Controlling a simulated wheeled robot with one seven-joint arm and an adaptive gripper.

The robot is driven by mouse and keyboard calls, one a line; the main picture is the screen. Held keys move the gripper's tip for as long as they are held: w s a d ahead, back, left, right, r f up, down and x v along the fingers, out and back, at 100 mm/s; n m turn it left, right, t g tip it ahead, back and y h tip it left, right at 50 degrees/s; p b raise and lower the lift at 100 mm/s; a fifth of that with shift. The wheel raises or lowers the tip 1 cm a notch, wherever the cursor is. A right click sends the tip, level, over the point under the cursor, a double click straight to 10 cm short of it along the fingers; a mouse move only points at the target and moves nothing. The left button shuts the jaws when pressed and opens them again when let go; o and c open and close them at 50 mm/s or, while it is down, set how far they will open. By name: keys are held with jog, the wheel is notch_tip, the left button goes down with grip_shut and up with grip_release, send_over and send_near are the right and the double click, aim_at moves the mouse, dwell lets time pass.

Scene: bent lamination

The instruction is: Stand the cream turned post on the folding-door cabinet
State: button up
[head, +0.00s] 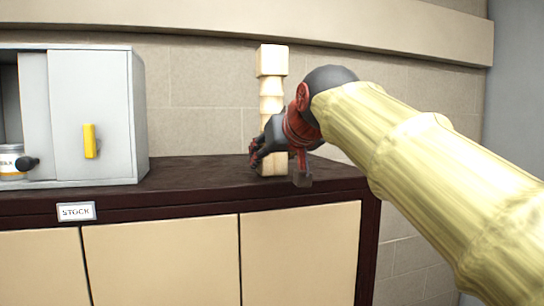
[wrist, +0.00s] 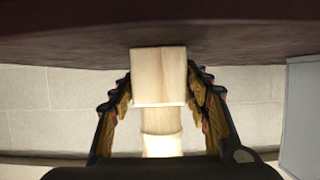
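The cream turned post (head: 271,88) is upright at the right end of the folding-door cabinet (head: 165,250), against the brick wall. Its square foot appears to rest on the dark top; the contact is partly hidden by my gripper. My gripper (head: 275,160) is low at the post, with its fingers around the lower part. In the wrist view, which is upside down, the fingers of my gripper (wrist: 160,85) lie along both sides of the post's square block (wrist: 158,75), and their tips appear to touch it.
A grey metal cupboard (head: 95,120) with a yellow handle stands on the left of the cabinet top. A jar (head: 11,160) shows in its open side. The top between cupboard and post is clear. The cabinet's right edge is close to the post.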

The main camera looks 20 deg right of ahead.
jog(key=o, duration=0.3)
jog(key=shift+r, duration=0.2)
jog(key=b+v, duration=0.3)
jog(key=v, duration=0.9)
jog(key=s+f+g, duration=0.2)
jog(key=s+f, duration=0.4)
jog(key=f, duration=1.2)
jog(key=s+f+g, duration=0.3)
jog(key=s+f, duration=0.3)
jog(key=f, duration=1.2)
jog(key=s+f+g, duration=0.2)
jog(key=s+f, duration=0.5)
jog(key=f, duration=1)
jog(key=shift+f+g, duration=0.4)
